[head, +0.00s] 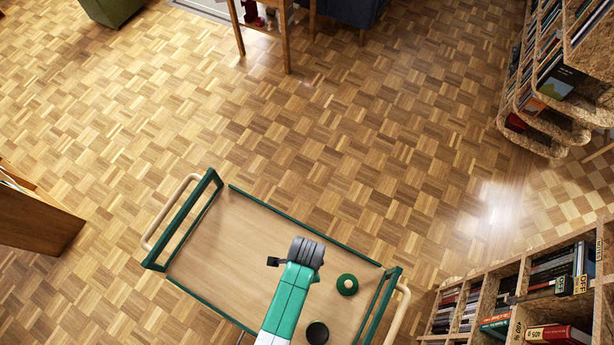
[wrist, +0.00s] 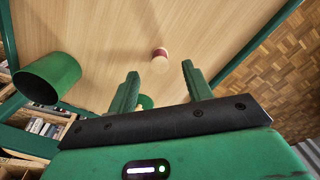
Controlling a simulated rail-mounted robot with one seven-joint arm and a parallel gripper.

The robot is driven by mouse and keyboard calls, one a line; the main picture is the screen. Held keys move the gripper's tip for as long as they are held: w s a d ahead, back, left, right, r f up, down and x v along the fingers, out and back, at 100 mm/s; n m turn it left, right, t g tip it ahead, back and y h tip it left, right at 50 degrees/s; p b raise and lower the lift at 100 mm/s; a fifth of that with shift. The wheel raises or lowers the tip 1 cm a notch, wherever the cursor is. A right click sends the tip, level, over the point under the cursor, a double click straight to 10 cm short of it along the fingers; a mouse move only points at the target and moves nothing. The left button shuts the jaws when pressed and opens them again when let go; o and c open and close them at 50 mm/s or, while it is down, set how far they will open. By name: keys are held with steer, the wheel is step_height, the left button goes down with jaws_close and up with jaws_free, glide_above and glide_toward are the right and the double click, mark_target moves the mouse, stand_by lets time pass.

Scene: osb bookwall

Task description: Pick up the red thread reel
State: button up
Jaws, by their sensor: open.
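The red thread reel (wrist: 161,52) shows in the wrist view as a small red and pale cylinder on the wooden trolley top (wrist: 100,25). It appears beyond my gripper (wrist: 160,68), between the lines of the two green fingers and apart from them. The gripper is open and nothing is between its fingers. In the head view my arm covers part of the trolley (head: 235,235), and I cannot make out the red reel or the fingertips there.
A green reel-like thing (head: 347,284) and a dark green cup (head: 317,332) stand on the trolley right of my arm. The cup also shows in the wrist view (wrist: 50,78). Green rails edge the trolley. Bookshelves (head: 510,290) stand at right. The trolley's left part is bare.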

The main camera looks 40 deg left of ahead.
steer(key=f, duration=0.5)
steer(key=shift+w+d+f+b, duration=0.1)
steer(key=shift+d+f+b, duration=0.1)
steer(key=shift+b, duration=0.15)
steer(key=shift+c, duration=0.2)
steer(key=c, duration=1)
